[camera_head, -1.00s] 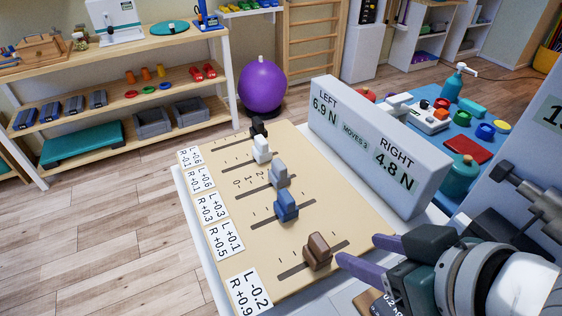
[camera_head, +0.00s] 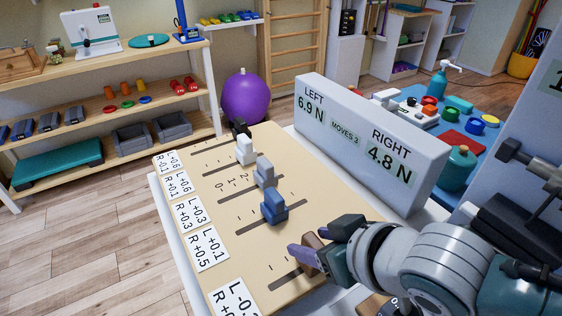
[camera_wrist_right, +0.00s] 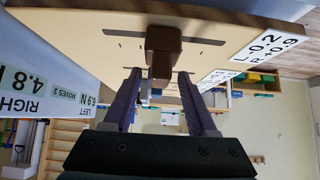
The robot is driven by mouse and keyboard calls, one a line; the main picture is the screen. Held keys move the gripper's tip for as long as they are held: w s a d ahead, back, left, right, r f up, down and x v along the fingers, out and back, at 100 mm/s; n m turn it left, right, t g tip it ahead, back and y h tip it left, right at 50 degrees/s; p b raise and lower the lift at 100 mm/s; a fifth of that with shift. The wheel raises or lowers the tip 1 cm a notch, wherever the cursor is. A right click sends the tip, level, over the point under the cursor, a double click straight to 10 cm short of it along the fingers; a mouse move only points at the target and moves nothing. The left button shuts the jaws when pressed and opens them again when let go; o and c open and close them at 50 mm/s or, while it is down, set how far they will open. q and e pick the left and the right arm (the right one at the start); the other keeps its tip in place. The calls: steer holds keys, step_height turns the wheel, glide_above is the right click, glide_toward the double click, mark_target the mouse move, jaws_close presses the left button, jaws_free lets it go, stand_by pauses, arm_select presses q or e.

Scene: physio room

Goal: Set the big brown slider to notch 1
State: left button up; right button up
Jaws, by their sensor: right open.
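The big brown slider (camera_head: 312,241) stands at the near end of the tan slider board (camera_head: 240,272), partly hidden by my right gripper. Its slot runs out to the left, with small marks beside it; I cannot read its notch. My right gripper (camera_head: 318,240) is open at the slider, one purple finger on its near side. In the right wrist view the brown knob (camera_wrist_right: 163,48) is between and just beyond the tips of the two fingers (camera_wrist_right: 160,76). I cannot tell whether they touch it. My left gripper is not in view.
A blue slider (camera_head: 273,208), a grey slider (camera_head: 264,173), a white slider (camera_head: 245,150) and a black slider (camera_head: 240,128) stand farther back. A display box (camera_head: 366,141) behind the board reads LEFT 6.9 N, RIGHT 4.8 N. Label cards (camera_head: 207,248) line the left edge.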

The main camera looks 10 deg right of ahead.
jaws_close()
stand_by(0.5)
stand_by(1.0)
